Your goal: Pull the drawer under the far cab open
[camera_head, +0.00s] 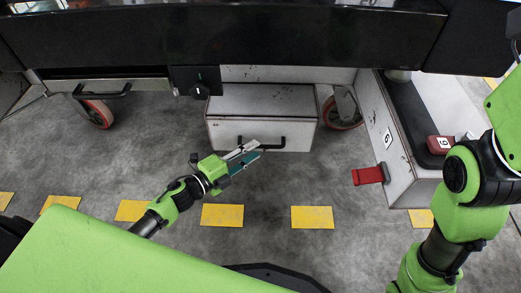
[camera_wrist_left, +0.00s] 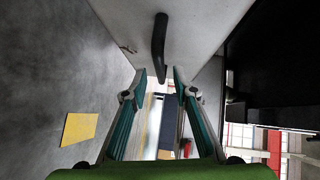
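A pale grey drawer (camera_head: 225,133) with a black bar handle (camera_head: 262,144) on its front sits low under the dark cab (camera_head: 230,35). I cannot tell whether it is pulled out at all. My left gripper (camera_head: 250,152) is just in front of the drawer, near the left part of the handle. In the left wrist view the handle (camera_wrist_left: 159,45) stands on the pale front just beyond the fingertips. The fingers of my left gripper (camera_wrist_left: 161,75) are apart, with nothing held between them. My right arm shows at the right, but its gripper is out of view.
Another black handle (camera_head: 100,92) is at the left, by a red-rimmed wheel (camera_head: 100,113). A second wheel (camera_head: 344,110) stands right of the drawer. A white side unit with a red tab (camera_head: 369,175) is at the right. The floor before the drawer is clear, with yellow marks (camera_head: 222,215).

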